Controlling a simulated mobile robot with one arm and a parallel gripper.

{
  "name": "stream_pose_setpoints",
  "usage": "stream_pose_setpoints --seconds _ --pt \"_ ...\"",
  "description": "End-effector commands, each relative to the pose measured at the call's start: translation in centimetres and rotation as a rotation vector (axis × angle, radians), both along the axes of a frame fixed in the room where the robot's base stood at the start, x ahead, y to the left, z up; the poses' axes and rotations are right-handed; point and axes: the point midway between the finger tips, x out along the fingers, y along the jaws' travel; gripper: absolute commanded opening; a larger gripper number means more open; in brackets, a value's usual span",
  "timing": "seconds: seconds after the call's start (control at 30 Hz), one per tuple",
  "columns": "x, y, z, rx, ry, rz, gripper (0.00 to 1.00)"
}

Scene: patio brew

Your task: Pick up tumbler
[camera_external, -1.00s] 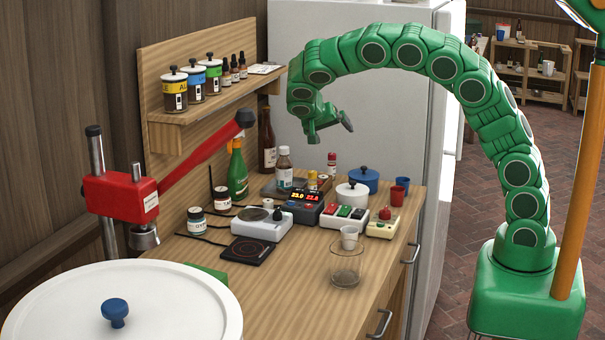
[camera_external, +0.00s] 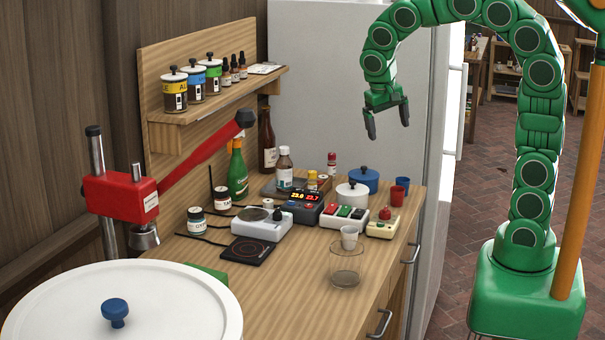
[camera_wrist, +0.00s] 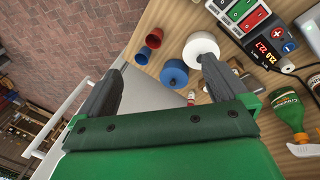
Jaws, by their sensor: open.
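A red cup (camera_external: 398,195) and a blue cup (camera_external: 402,182) stand at the counter's right end. These two also show in the wrist view, the red one (camera_wrist: 155,38) and the other (camera_wrist: 142,57). My gripper (camera_external: 388,118) is open and empty, pointing down in the air above the counter's far right end. Its spread fingers also show in the wrist view (camera_wrist: 161,65). The clear tumbler does not show in the wrist view.
A white pot (camera_external: 352,195), a blue pot (camera_external: 363,180), a switch box (camera_external: 343,215) and bottles crowd the counter (camera_external: 310,285). A scale (camera_external: 262,223) and a black hot plate (camera_external: 248,250) sit left. A wall shelf (camera_external: 215,100) and fridge (camera_external: 320,60) stand behind.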

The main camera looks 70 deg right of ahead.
Motion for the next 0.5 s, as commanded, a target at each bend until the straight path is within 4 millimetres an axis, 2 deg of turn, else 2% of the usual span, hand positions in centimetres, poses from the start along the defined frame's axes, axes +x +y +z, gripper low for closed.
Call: stream_pose_setpoints --seconds 0.5 --pt "-8.6 7.1 1.5 0.270 -0.081 0.318 1.00"
